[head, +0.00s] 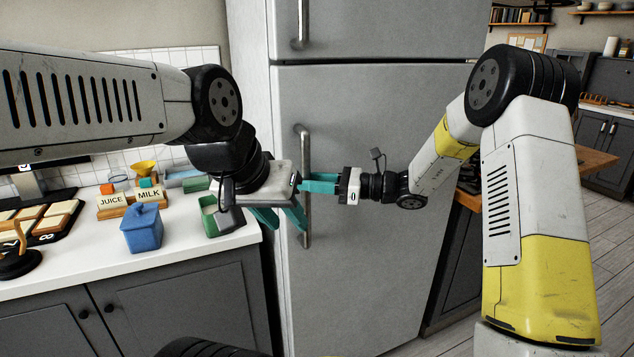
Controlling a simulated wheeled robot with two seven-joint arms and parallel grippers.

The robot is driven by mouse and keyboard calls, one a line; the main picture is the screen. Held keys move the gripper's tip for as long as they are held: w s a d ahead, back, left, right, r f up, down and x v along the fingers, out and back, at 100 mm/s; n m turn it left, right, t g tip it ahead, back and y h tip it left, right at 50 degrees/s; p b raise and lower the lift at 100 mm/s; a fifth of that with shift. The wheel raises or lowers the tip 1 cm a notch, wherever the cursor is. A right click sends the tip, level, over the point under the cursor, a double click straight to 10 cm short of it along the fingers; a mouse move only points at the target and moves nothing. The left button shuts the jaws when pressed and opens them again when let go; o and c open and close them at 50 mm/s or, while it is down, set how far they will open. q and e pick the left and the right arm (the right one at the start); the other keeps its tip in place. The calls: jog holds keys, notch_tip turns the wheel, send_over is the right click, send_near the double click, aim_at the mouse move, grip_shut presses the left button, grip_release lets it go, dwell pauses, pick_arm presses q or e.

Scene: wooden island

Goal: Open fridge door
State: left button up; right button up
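The fridge (390,120) is grey, with a small upper door (400,25) and a tall lower door (370,270). The lower door looks shut. Its vertical metal handle (303,143) is near the door's left edge; the middle of the handle is partly hidden by my grippers. My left gripper (286,222) is in front of the handle's lower half, with its teal fingers spread apart and pointing down. My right gripper (318,183) comes from the right, its teal fingers pointing left at the handle. Its fingertips are hidden, so contact with the handle cannot be told.
A wooden-topped island (590,160) is at the right. Wooden floor (615,210) is clear at the far right.

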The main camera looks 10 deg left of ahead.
jog(key=shift+a, duration=0.4)
grip_shut()
dwell(1.2)
